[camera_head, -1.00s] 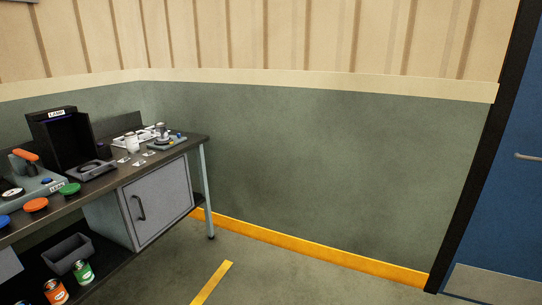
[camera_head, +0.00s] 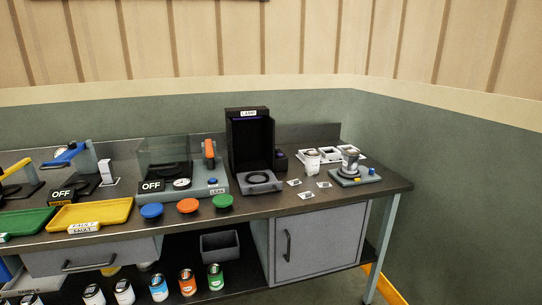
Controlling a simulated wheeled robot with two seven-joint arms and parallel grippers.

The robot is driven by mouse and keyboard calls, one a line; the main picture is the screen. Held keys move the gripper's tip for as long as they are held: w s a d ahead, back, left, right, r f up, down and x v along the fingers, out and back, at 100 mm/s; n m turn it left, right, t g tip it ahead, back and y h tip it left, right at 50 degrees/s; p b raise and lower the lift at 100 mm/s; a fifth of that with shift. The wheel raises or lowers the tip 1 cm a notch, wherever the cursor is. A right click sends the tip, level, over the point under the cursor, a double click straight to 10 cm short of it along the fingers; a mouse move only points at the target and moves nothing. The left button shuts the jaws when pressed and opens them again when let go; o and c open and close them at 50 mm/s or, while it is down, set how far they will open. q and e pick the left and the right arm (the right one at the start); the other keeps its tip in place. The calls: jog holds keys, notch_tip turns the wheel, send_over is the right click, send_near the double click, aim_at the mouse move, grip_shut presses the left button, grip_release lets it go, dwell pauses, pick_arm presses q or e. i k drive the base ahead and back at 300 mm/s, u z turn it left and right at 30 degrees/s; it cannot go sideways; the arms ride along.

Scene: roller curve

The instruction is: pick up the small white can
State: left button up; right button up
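A small white can (camera_head: 312,163) stands upright on the right part of the workbench top, at the front left of a white tray with openings. Two more whitish cans, one at the left (camera_head: 93,295) and one beside it (camera_head: 124,292), stand on the lower shelf and are partly cut off by the picture's bottom edge. A greyish can-like piece (camera_head: 350,160) sits on a small grey device at the bench's right end. Neither of my grippers is in view.
The dark workbench (camera_head: 290,203) carries a black lamp booth (camera_head: 249,142), a clear-covered device, coloured knobs and a yellow tray (camera_head: 90,214). Blue, orange (camera_head: 187,282) and green (camera_head: 215,277) cans and a grey bin (camera_head: 220,245) are below. A grey cabinet (camera_head: 318,243) is under the right end.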

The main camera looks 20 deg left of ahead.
aim_at(313, 157)
jog(key=u, duration=0.75)
jog(key=i, duration=1.2)
jog(key=u, duration=0.6)
